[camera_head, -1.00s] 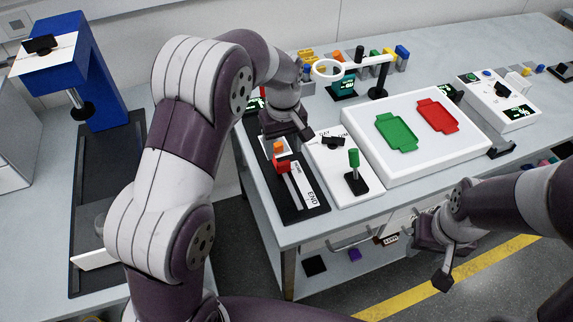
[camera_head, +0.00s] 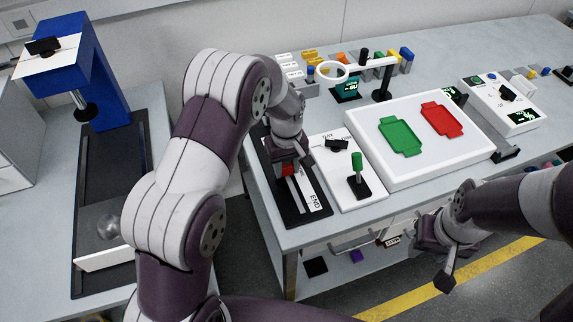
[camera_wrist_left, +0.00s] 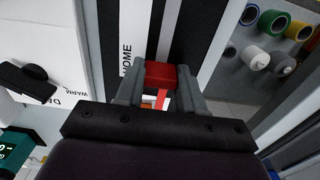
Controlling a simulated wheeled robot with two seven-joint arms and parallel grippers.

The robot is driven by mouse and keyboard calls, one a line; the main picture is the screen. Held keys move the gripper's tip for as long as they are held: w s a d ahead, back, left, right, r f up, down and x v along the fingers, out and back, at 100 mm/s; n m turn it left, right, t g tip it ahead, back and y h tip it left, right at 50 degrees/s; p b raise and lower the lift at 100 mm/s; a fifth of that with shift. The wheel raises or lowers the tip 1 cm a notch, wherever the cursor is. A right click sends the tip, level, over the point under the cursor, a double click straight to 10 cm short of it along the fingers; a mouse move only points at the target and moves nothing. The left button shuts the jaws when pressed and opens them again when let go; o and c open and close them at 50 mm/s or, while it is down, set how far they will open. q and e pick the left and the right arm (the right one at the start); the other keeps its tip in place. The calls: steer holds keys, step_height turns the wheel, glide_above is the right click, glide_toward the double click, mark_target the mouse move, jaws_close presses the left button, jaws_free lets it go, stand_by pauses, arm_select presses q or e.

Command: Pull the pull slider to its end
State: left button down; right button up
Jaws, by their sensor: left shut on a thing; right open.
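The pull slider's red block (camera_head: 288,170) sits on a black base (camera_head: 266,178) with a white strip marked END (camera_head: 312,199) at its near end. My left gripper (camera_head: 287,163) reaches down over the slider and hides part of it. In the left wrist view the red block (camera_wrist_left: 160,75) is between the two fingers of my left gripper (camera_wrist_left: 159,78), which are shut on it, with the HOME label (camera_wrist_left: 126,58) beside it. My right gripper (camera_head: 437,262) is open and empty, in front of the bench at the right.
A white panel with a green-handled lever (camera_head: 357,165) and a black knob (camera_head: 337,144) stands right of the slider. Beyond it is a white light box (camera_head: 452,166) with green and red trays. A blue press (camera_head: 98,70) is at the left.

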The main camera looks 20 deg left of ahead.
mark_target(301, 208)
arm_select(q)
steer(key=s+d, duration=0.1)
steer(key=s, duration=0.1)
steer(key=s+d+p, duration=0.1)
steer(key=s+d, duration=0.1)
steer(key=s, duration=0.1)
steer(key=s+d+p, duration=0.1)
steer(key=s+d, duration=0.1)
steer(key=s, duration=0.1)
steer(key=shift+d+r, duration=0.15)
steer(key=shift+d, duration=0.1)
steer(key=shift+s+d, duration=0.1)
steer(key=shift+s, duration=0.1)
steer(key=c, duration=0.9)
jaws_free()
steer(key=shift+o, duration=1.1)
steer(key=shift+s, duration=0.1)
steer(key=shift+d, duration=0.1)
